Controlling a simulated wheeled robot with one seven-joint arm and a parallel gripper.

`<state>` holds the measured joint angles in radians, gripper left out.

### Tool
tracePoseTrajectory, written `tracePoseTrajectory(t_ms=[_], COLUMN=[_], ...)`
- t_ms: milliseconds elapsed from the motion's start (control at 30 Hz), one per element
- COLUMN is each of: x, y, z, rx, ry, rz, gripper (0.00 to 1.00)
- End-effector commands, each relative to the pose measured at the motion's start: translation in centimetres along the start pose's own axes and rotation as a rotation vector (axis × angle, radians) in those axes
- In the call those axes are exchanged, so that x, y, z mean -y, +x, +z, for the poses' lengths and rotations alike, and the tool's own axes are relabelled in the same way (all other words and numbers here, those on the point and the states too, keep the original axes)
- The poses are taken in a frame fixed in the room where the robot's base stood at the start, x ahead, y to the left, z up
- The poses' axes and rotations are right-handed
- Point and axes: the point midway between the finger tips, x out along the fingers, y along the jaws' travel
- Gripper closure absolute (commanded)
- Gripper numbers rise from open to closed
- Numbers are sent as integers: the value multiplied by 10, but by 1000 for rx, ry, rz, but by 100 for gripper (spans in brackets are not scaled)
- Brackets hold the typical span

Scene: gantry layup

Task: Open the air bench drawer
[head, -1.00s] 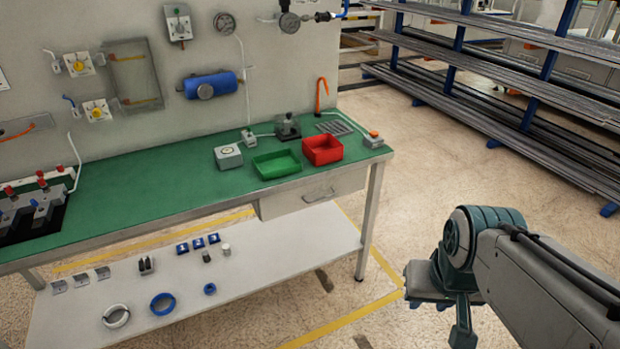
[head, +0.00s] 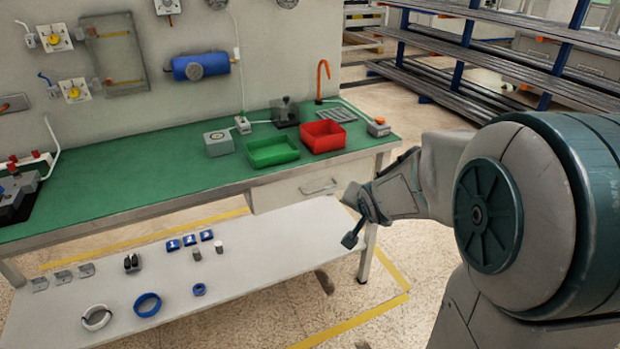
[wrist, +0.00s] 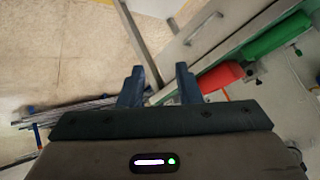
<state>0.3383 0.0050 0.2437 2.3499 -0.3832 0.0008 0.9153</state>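The air bench (head: 130,180) has a green top and a pale drawer (head: 290,191) under its right end. The drawer looks shut, with a bar handle (head: 320,187) on its front. In the wrist view the drawer front (wrist: 185,55) and its handle (wrist: 203,28) show ahead of the fingers, at upper right. My gripper (head: 350,222) is just right of the drawer in the head view, near the bench's right front leg. In the wrist view my gripper (wrist: 158,75) has its two fingers apart with nothing between them. It does not touch the handle.
A green bin (head: 272,152) and a red bin (head: 325,137) stand on the bench top above the drawer. The white lower shelf (head: 255,265) holds rings and small parts. The bench's right leg (head: 369,245) is close to my gripper. Metal racks stand behind at right.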

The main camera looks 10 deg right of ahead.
Motion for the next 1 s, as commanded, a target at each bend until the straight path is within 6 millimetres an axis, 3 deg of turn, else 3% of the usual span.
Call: tracePoseTrajectory(t_ms=[33,100,300,433,600,767,1000], x=[-6,-3,5,8,11,19,45], y=[37,70,139,160,169,178,214], z=[7,7,11,12,11,8,-1], rx=[-19,-43,-36,-4,29,36,36], ry=[73,184,512,676,783,801,799], rz=[-47,-140,-427,-575,-678,-698,-696], gripper=[69,69,69,69,69,69,69])
